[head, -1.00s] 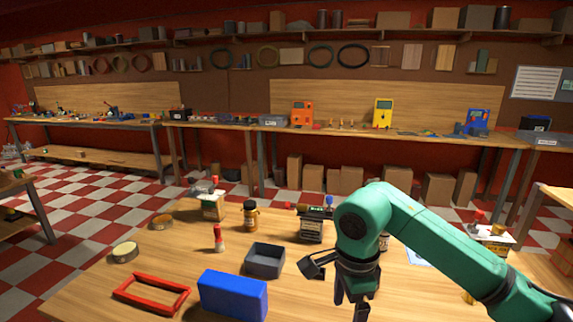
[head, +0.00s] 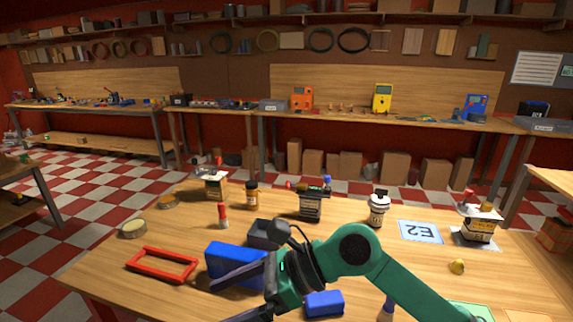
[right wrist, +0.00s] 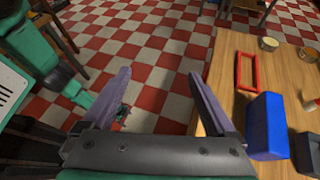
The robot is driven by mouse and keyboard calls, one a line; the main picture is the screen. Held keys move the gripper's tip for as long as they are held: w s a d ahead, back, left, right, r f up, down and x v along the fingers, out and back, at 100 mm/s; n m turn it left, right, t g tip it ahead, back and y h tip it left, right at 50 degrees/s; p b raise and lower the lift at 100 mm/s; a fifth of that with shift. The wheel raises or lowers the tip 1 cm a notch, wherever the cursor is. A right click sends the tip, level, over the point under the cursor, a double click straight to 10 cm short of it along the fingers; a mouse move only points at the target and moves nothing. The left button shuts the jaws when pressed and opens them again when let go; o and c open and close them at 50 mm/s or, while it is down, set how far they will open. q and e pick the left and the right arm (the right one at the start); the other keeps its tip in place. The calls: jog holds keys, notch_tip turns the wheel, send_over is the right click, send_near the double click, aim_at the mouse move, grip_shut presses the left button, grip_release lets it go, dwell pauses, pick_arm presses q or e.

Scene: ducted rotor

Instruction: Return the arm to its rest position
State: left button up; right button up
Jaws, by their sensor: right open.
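My right arm comes in from the right in the head view, and its green links reach low across the front of the table. My right gripper (head: 218,305) is open and empty, with its purple-grey fingers pointing left near the table's front edge. In the right wrist view the two fingers of the gripper (right wrist: 160,73) stand wide apart over the checkered floor, with nothing between them. The right finger is close to the table edge in that view. My left gripper is not in view.
Beside the gripper stand a blue box (head: 222,258), a red frame (head: 162,265) and a dark grey tray (head: 264,233). A small blue block (head: 324,303) lies near the arm. Bottles and boxed items stand farther back, with a blue-bordered E2 card (head: 421,232).

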jog(key=w+r+m+t+y, duration=0.3)
jog(key=r+m+t+y, duration=0.2)
jog(key=r+m+y, duration=0.55)
jog(key=w+d+r+m+t+h, duration=0.3)
jog(key=w+d+m+t, duration=0.35)
jog(key=m+t, duration=0.3)
jog(key=w+d+f+m+t+h, duration=0.3)
jog(key=d+m+t+h, duration=0.1)
jog(key=d+m+h, duration=0.3)
jog(key=w+d+f+m+t+h, duration=0.35)
jog(key=d+m+h, duration=0.2)
jog(key=m, duration=0.45)
jog(key=d+f+m+g+h, duration=0.4)
jog(key=d+f+m+h, duration=0.35)
jog(key=f, duration=0.55)
jog(key=s+d+f+m+g, duration=0.35)
jog(key=s+f+g, duration=0.35)
jog(key=s+f, duration=0.45)
jog(key=s+d+f+m+g, duration=0.35)
jog(key=s+f+g, duration=0.25)
jog(key=s+f, duration=0.5)
notch_tip(320, 180, down, 29)
jog(key=s+g+b, duration=0.1)
jog(key=s+b, duration=0.2)
jog(key=b, duration=0.2)
jog(key=s+d+f+g+b, duration=0.1)
jog(key=s+d+f+b, duration=0.1)
jog(key=s+f, duration=1.3)
jog(key=shift+s, duration=0.15)
